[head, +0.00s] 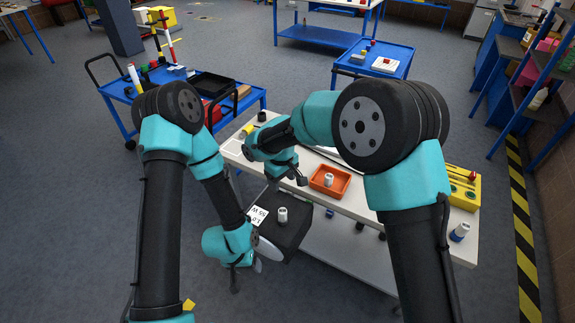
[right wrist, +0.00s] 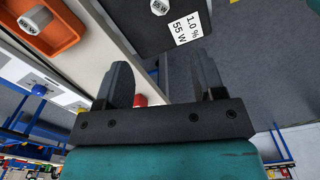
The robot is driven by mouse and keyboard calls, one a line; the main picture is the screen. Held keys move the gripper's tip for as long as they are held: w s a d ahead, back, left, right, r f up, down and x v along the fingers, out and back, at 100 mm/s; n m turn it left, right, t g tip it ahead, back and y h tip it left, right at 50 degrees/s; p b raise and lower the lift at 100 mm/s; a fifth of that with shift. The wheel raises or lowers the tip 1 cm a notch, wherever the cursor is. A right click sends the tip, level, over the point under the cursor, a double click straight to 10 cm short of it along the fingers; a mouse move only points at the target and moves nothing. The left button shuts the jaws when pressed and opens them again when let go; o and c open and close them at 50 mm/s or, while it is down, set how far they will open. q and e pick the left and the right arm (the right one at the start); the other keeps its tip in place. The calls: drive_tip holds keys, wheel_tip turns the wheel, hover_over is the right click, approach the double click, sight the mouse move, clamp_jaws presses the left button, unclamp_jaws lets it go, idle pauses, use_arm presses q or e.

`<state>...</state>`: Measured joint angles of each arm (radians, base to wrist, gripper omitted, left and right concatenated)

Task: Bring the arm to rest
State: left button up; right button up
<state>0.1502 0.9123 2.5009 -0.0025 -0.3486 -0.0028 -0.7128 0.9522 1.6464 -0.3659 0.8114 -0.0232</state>
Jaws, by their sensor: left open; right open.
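My right gripper (head: 287,182) hangs over the near edge of the white table (head: 415,215). In the right wrist view its two fingers (right wrist: 162,82) are spread, with nothing held between them. My left gripper (head: 248,266) is lower, beside the near-left side of the black box; it is open, but its fingers are partly hidden by the wrist. Both arms are bent in front of me. A white cylinder stands in the orange tray (head: 317,185) on the table. Another white cylinder (head: 283,215) stands on the black box (head: 298,232), which bears a "1.0 % 55 W" label.
A blue cart (head: 245,101) with a black tray stands behind the left arm. A blue shelf rack (head: 540,60) is at the right. Grey floor is open at the left.

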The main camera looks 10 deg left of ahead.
drive_tip(key=s+d+f+m+g+y, duration=0.1)
drive_tip(key=s+d+f+m+y, duration=0.15)
drive_tip(key=d+f, duration=0.7)
drive_tip(key=s+d+f+m+y, duration=0.1)
drive_tip(key=s+d+f+m, duration=0.25)
drive_tip(key=d+f, duration=0.6)
drive_tip(key=s+d+f+m+t, duration=0.1)
drive_tip(key=s+d+m, duration=0.2)
drive_tip(key=s+d, duration=0.4)
drive_tip(key=s+d+f+m, duration=0.2)
drive_tip(key=s+d+m, duration=0.2)
drive_tip(key=s+d, duration=0.3)
drive_tip(key=d, duration=0.5)
drive_tip(key=shift+s+d+f+m+t, duration=0.15)
drive_tip(key=shift+d+f+m+t, duration=0.15)
drive_tip(key=shift+t, duration=0.1)
